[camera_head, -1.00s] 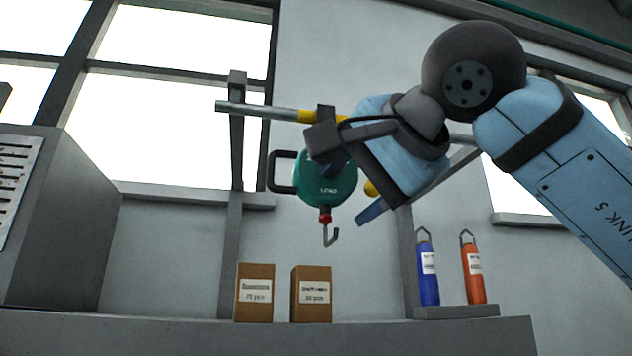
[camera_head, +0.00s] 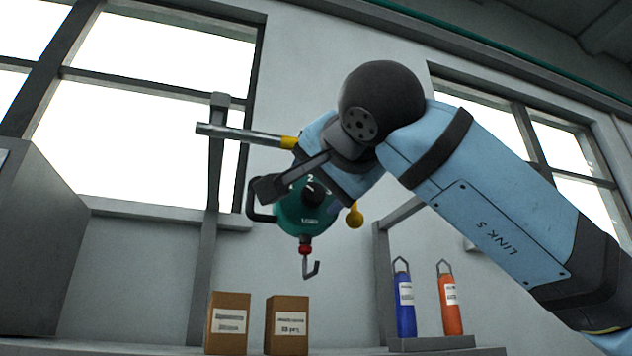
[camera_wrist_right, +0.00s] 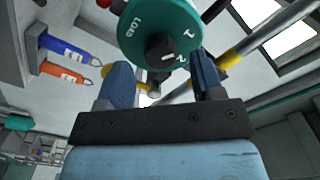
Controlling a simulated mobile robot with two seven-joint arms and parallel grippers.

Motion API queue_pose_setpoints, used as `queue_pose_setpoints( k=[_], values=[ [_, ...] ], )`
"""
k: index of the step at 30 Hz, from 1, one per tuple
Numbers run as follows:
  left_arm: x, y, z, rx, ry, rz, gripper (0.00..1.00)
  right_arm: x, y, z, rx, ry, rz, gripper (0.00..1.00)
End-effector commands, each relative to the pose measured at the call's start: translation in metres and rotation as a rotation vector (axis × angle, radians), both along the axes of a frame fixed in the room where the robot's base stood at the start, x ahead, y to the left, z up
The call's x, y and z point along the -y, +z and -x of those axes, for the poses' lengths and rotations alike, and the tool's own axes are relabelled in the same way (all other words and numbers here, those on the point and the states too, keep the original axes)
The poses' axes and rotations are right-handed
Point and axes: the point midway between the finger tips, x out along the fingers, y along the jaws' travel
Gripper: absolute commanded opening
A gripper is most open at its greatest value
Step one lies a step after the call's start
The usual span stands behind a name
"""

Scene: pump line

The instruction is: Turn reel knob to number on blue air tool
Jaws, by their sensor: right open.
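The teal reel (camera_head: 298,212) hangs from the rail, with a red-collared hook (camera_head: 309,268) below it. Its black knob (camera_head: 313,194) sits on a face marked with numbers and LOAD, and also shows in the right wrist view (camera_wrist_right: 158,48). A white mark on the knob lies near the 2. My right gripper (camera_wrist_right: 160,75) is open, its blue fingers apart on either side of the knob's lower part in the wrist view; I cannot tell whether they touch it. The blue air tool (camera_head: 405,309) stands upright at right; its label is too small to read. My left gripper is out of view.
An orange air tool (camera_head: 451,305) stands beside the blue one on a small grey block (camera_head: 432,343). Two brown boxes, left (camera_head: 228,322) and right (camera_head: 287,323), stand below the reel. The rail (camera_head: 240,133) with a yellow band runs above the reel.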

Motion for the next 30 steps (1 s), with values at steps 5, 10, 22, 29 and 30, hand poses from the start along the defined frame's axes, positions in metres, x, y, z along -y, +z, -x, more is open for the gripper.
queue_pose_setpoints(
  k=[5, 10, 22, 29, 30],
  values=[
    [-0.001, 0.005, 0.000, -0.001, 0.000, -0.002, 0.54, -0.006, 0.001, -0.019, -0.002, 0.000, -0.001, 0.61],
    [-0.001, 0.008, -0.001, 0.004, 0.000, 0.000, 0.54, -0.008, 0.000, -0.024, 0.000, 0.001, 0.000, 0.61],
    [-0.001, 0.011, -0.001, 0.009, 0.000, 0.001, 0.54, -0.008, 0.000, -0.024, 0.000, 0.001, 0.000, 0.17],
    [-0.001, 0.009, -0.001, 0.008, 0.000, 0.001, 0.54, -0.008, -0.001, -0.024, -0.002, 0.000, -0.007, 0.12],
    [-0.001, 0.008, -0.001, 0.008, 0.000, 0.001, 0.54, -0.008, -0.001, -0.024, -0.004, 0.000, -0.013, 0.12]
  ],
)
